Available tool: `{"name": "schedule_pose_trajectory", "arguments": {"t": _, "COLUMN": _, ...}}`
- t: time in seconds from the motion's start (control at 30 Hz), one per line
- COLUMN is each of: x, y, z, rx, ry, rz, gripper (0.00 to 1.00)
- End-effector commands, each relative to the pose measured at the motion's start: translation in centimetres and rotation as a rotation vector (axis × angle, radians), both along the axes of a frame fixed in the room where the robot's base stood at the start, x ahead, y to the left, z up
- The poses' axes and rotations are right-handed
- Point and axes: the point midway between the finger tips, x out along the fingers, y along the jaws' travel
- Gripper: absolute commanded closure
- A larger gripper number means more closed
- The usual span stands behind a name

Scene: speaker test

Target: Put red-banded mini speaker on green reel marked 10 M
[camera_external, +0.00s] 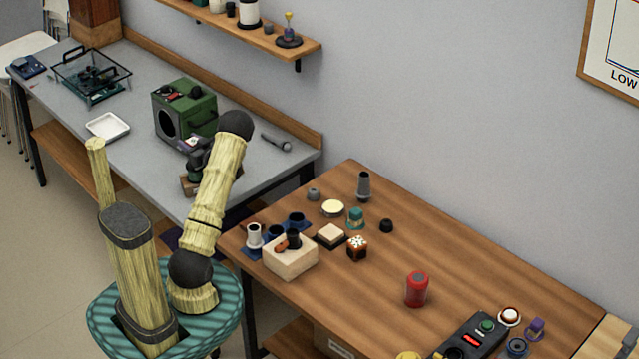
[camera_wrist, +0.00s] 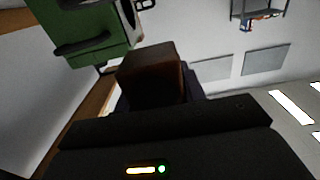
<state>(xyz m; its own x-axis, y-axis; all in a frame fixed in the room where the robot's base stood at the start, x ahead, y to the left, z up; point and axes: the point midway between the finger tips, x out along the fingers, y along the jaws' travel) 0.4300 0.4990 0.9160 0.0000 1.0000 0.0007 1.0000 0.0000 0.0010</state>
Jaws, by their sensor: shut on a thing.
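My gripper (camera_external: 192,178) is at the near edge of the grey bench, in front of the green box. It is shut on a brown, box-shaped thing (camera_wrist: 152,72), which fills the middle of the wrist view. Only its brown sides show there; I cannot make out a red band on it. In the external view a bit of brown shows at the jaws, partly hidden by my arm. A small teal-green round thing (camera_external: 356,219) stands on the wooden table; I cannot read any 10 M mark, so I cannot tell whether it is the reel.
The green box (camera_external: 171,121) stands close behind my gripper. A white tray (camera_external: 107,127) and a microphone (camera_external: 276,142) lie on the grey bench. The wooden table holds a pale wooden block (camera_external: 291,262), a red can (camera_external: 416,290) and several small things; its middle is mostly clear.

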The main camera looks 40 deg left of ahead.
Motion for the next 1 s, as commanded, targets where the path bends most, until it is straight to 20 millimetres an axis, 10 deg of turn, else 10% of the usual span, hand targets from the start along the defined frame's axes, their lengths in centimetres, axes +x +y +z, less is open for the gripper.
{"name": "schedule_pose_trajectory", "arguments": {"t": 0.67, "x": 0.0, "y": 0.0, "z": -4.0, "rx": 0.0, "ry": 0.001, "rz": 0.0, "gripper": 0.85}}
{"name": "schedule_pose_trajectory", "arguments": {"t": 0.7, "x": 0.0, "y": 0.0, "z": -3.9, "rx": -0.001, "ry": 0.001, "rz": 0.0, "gripper": 0.54}}
{"name": "schedule_pose_trajectory", "arguments": {"t": 0.77, "x": 0.0, "y": 0.0, "z": -3.8, "rx": -0.001, "ry": 0.001, "rz": 0.0, "gripper": 0.43}}
{"name": "schedule_pose_trajectory", "arguments": {"t": 1.0, "x": 0.0, "y": 0.0, "z": -3.8, "rx": -0.001, "ry": 0.001, "rz": 0.0, "gripper": 0.39}}
